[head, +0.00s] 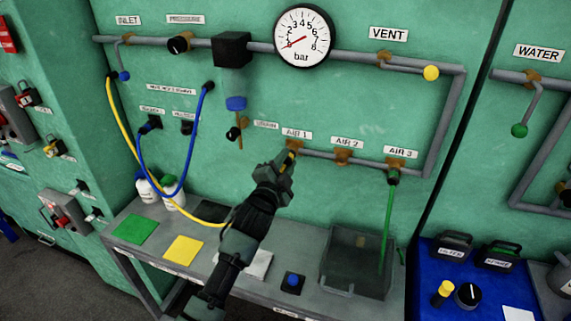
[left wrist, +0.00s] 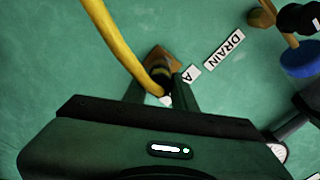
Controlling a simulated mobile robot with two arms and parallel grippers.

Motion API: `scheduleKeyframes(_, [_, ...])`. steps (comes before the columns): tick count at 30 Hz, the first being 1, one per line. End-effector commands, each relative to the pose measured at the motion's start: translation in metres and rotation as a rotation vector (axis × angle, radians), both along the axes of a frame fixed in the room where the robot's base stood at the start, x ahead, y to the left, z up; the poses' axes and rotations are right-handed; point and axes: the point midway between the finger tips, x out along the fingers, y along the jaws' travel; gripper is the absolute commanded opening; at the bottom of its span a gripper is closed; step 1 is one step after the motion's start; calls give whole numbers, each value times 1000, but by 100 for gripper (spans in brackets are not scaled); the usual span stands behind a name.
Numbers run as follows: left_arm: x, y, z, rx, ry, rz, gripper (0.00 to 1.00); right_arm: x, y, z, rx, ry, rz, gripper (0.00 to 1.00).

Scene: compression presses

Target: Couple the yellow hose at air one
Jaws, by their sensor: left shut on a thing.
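The yellow hose (head: 124,127) hangs from the upper left of the green wall, loops down over the bench and passes behind my left arm. My left gripper (head: 287,160) is shut on the hose's end, right at the AIR 1 port (head: 295,145). In the left wrist view the yellow hose (left wrist: 118,40) bends down to a dark end between the fingers of my left gripper (left wrist: 160,96), in front of the brass port (left wrist: 158,56). The end lines up with the port or touches it; I cannot tell whether it is seated. My right gripper is not in view.
A green hose (head: 388,220) hangs from AIR 3 into a grey bin (head: 358,262). AIR 2 (head: 342,156) is bare. A blue hose (head: 190,150) hangs at the left. The drain valve (head: 234,132) is left of AIR 1. The bench (head: 220,282) holds coloured mats and bottles.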

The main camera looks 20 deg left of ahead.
Motion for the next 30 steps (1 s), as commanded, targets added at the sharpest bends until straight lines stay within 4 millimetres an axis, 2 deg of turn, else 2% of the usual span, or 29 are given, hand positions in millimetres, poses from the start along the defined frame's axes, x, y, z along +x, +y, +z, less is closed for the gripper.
scheduleKeyframes(16, [10,0,2,0,-2,0,0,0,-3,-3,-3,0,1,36])
scheduleKeyframes(17, [10,0,2,0,-3,1,29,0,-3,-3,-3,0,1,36])
scheduleKeyframes(19, [10,0,2,0,-4,0,48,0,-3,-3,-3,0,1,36])
scheduleKeyframes(20, [10,0,2,0,-3,1,52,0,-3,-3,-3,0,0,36])
scheduleKeyframes(30, [8,0,-1,0,1,0,52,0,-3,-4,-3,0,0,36])
